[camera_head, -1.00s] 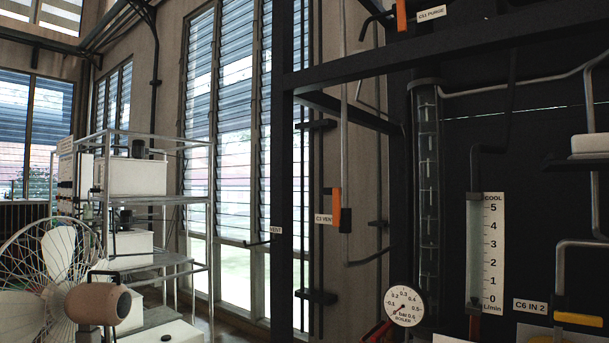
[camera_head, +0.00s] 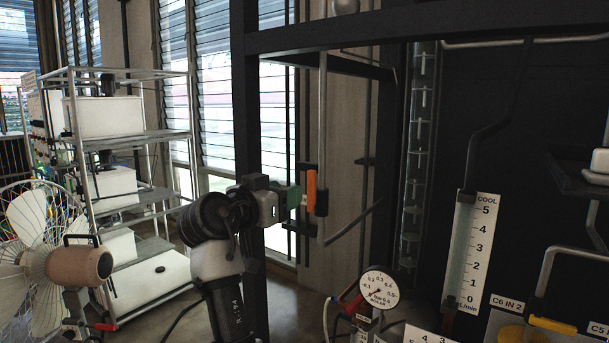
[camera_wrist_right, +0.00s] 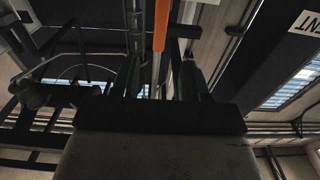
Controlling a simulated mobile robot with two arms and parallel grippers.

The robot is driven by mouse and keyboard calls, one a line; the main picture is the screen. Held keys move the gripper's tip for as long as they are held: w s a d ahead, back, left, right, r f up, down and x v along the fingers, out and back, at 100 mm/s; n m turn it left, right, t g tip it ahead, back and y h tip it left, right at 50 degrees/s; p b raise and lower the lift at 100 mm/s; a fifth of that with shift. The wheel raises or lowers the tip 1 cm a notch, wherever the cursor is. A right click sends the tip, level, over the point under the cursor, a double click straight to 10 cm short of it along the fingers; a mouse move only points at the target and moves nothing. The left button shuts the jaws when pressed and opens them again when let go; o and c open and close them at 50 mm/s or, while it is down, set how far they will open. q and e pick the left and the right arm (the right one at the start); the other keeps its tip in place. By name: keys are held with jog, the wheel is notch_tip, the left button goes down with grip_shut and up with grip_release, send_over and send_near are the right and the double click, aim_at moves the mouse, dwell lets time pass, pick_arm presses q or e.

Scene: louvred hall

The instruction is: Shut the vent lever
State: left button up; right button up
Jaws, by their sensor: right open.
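The vent lever (camera_head: 311,190) is an orange handle standing upright beside a vertical grey pipe on the dark frame. My right gripper (camera_head: 292,198), with green fingers, is just left of it, level with the handle. In the right wrist view the orange lever (camera_wrist_right: 161,25) shows upright between the two green fingers of my open right gripper (camera_wrist_right: 158,68). I cannot tell whether the fingers touch it. The lever's pivot is hard to make out. Part of a label reading VENT (camera_wrist_right: 307,20) is at the upper right of the wrist view. My left gripper is not seen.
Dark frame posts (camera_head: 247,110) stand close behind my right arm. A boiler gauge (camera_head: 378,291) and a flow tube scale (camera_head: 477,250) are at the right.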

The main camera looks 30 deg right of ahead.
aim_at(310, 184)
jog(key=p+x, duration=0.2)
jog(key=x, duration=0.5)
jog(key=shift+d, duration=0.1)
jog(key=shift+d+f, duration=0.1)
jog(key=shift+d, duration=0.05)
jog(key=shift+x, duration=0.95)
grip_shut()
dwell(0.6)
